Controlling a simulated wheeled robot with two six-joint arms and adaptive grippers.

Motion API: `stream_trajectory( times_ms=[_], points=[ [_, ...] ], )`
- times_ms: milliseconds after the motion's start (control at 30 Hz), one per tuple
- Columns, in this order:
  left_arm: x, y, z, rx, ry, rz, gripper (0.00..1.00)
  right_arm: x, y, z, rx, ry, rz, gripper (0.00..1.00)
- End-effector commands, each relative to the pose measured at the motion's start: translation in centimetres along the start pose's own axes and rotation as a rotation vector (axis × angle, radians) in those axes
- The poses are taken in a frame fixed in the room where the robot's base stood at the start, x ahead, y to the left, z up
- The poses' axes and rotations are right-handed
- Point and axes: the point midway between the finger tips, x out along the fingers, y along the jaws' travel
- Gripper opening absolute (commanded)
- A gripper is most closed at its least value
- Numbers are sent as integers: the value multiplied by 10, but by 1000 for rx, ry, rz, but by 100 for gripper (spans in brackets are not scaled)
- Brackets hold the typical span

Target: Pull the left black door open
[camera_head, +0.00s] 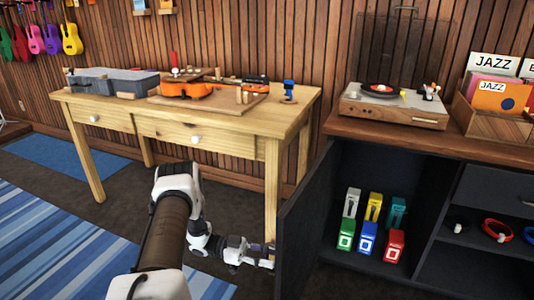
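The left black door (308,215) stands swung open on the left side of the dark cabinet (402,157), its panel reaching out toward me. My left arm comes in from the bottom left. My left gripper (267,258) is low down, just left of the door's free edge. Its fingertips are small and dark, so I cannot tell whether they are open or shut, or whether they touch the door. My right gripper is not in view.
The open compartment holds several coloured boxes (367,237). A turntable (390,105) and a record crate (495,120) stand on the cabinet top. A wooden workbench (205,125) with an orange ukulele (210,97) stands behind my arm. A blue striped rug (65,250) lies at left.

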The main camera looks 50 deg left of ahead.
Motion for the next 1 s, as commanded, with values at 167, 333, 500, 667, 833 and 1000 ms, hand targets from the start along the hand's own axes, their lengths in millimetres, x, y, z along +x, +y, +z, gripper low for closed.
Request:
stream_trajectory(
  times_ms=[167, 333, 500, 667, 833, 1000],
  points=[
    [-19, 0, 0, 1, -1, -3, 37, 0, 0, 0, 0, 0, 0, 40],
    [-62, 0, 2, 0, -5, -3, 37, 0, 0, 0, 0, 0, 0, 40],
    [-102, 1, 2, -2, -5, 0, 37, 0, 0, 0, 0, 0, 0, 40],
    [-119, 1, 1, -2, -2, 0, 37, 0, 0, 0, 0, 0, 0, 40],
    [-121, 0, 0, -1, 0, -1, 37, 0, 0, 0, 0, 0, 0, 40],
    [-120, 0, 0, -1, 0, -1, 37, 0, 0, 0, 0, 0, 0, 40]
  ],
)
